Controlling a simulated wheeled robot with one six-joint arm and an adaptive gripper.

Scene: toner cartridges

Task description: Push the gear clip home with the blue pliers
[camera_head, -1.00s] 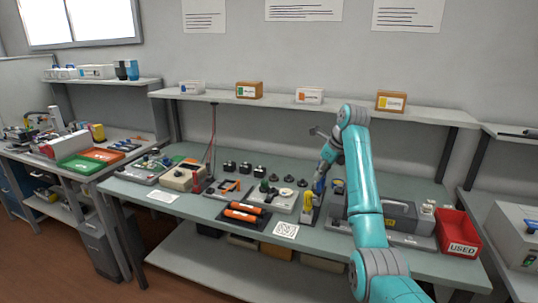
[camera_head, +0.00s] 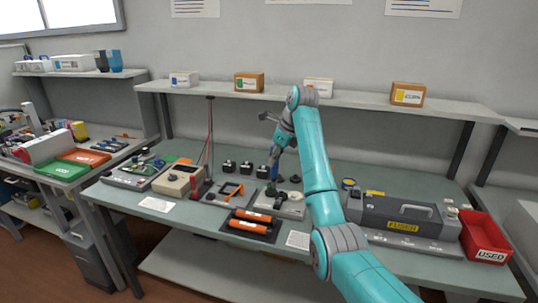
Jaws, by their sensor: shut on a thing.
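Small dark round parts (camera_head: 295,179) sit by the plate's back edge. The gear clip is too small to make out. My arm hides the plate's right side and the bench behind it.
A grey fuser case (camera_head: 405,215) and a red USED bin (camera_head: 485,240) stand right. Orange rollers (camera_head: 250,220) lie on a dark mat in front. A beige meter (camera_head: 178,180) and a thin red upright (camera_head: 208,150) stand left. A shelf (camera_head: 350,97) runs above.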

